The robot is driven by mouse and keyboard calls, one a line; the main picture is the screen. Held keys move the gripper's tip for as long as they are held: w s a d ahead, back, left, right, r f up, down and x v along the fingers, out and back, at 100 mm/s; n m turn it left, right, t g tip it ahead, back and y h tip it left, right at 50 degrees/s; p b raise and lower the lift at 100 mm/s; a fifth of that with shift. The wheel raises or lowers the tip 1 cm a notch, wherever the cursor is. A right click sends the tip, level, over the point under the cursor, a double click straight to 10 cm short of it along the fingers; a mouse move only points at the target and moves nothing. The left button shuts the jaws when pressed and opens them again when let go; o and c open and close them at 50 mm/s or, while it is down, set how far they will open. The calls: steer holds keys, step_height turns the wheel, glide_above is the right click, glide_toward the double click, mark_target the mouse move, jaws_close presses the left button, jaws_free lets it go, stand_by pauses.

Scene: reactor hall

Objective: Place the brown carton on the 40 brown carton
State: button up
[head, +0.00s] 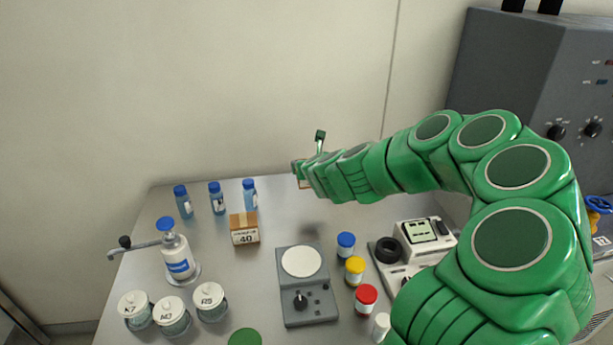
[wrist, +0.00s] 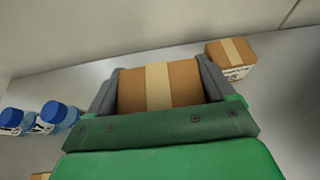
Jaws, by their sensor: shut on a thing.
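My gripper (wrist: 158,100) is shut on a brown carton (wrist: 158,84) with a pale tape strip, held between its two grey fingers. In the head view my gripper (head: 299,173) is raised above the back of the table, and only a sliver of the held carton shows below it. The 40 brown carton (head: 244,229) stands on the table to the left of and lower than my gripper, its top clear. A brown corner at the lower left edge of the wrist view (wrist: 41,176) may be this carton.
Another labelled carton (wrist: 231,57) stands at the upper right of the wrist view. Blue-capped bottles (head: 216,198) stand behind the 40 carton.

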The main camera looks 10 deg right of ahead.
steer(key=shift+s+a+r+n+y, duration=0.15)
steer(key=shift+a+r+n+y, duration=0.15)
steer(key=shift+a, duration=0.15)
steer(key=s+a+r+n+g+y, duration=0.35)
steer(key=s+a+n, duration=0.2)
steer(key=s, duration=0.25)
steer(key=s+a+r+n+g+y, duration=0.3)
steer(key=s+a+n+g+y, duration=0.25)
steer(key=s, duration=0.25)
steer(key=s+a+r+n+g+y, duration=0.35)
steer(key=s+a+n, duration=0.2)
steer(key=s, duration=0.25)
glide_above(237, 220)
steer(key=shift+n, duration=0.45)
steer(key=f, duration=0.9)
steer(key=shift+s+d, duration=0.1)
steer(key=shift+s, duration=0.15)
steer(key=shift+w+f, duration=0.3)
steer(key=shift+f, duration=1.55)
steer(key=shift+f, duration=0.1)
